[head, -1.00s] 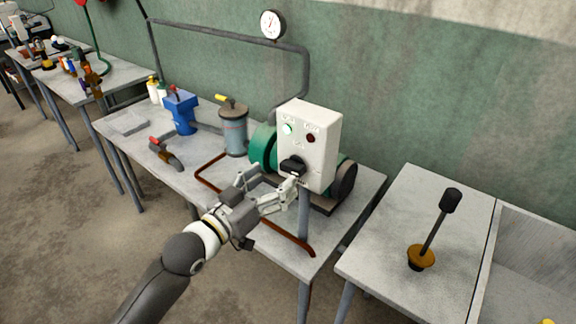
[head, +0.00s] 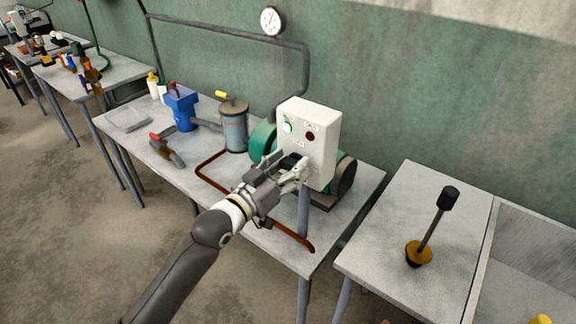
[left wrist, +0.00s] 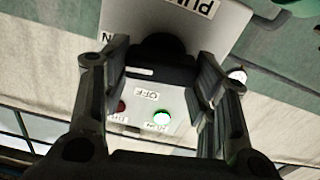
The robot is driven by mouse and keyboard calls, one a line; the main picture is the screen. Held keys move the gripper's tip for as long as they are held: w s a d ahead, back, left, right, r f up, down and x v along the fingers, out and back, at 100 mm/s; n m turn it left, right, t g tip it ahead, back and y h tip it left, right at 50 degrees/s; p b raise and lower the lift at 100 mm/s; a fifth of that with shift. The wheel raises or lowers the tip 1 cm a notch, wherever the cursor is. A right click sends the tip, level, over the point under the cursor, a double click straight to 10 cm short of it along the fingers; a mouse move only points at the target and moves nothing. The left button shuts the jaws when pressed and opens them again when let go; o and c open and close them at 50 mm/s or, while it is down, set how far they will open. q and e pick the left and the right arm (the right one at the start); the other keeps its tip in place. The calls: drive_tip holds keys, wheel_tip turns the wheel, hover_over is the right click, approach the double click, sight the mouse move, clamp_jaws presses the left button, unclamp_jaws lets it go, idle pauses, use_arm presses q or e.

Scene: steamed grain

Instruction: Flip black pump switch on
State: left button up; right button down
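The white pump control box (head: 322,130) stands on the table, with a bright green light (head: 287,127) and a dark red one (head: 310,136) on its face. The black switch (left wrist: 160,68) is low on the box; in the left wrist view, where the box appears upside down, an OFF label (left wrist: 147,94) is beside it. My left gripper (head: 290,172) is at the box's lower front. Its fingers (left wrist: 160,75) are apart, one on either side of the switch; I cannot tell whether they touch it. The gripper mostly hides the switch in the head view. My right gripper is out of view.
A green pump motor (head: 262,140) sits behind the box. A grey cylinder (head: 234,128), a blue device (head: 181,108) and a red-brown pipe (head: 212,163) are on the same table. Another table (head: 395,215) at right holds a black-handled plunger-like tool (head: 432,228).

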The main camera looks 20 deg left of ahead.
use_arm(q)
drive_tip(key=c, duration=0.4)
drive_tip(key=shift+r+m+p, duration=0.1)
drive_tip(key=shift+m+p, duration=0.2)
drive_tip(key=shift+p, duration=0.1)
drive_tip(key=shift+m+p, duration=0.45)
drive_tip(key=shift+m, duration=0.05)
drive_tip(key=o, duration=1)
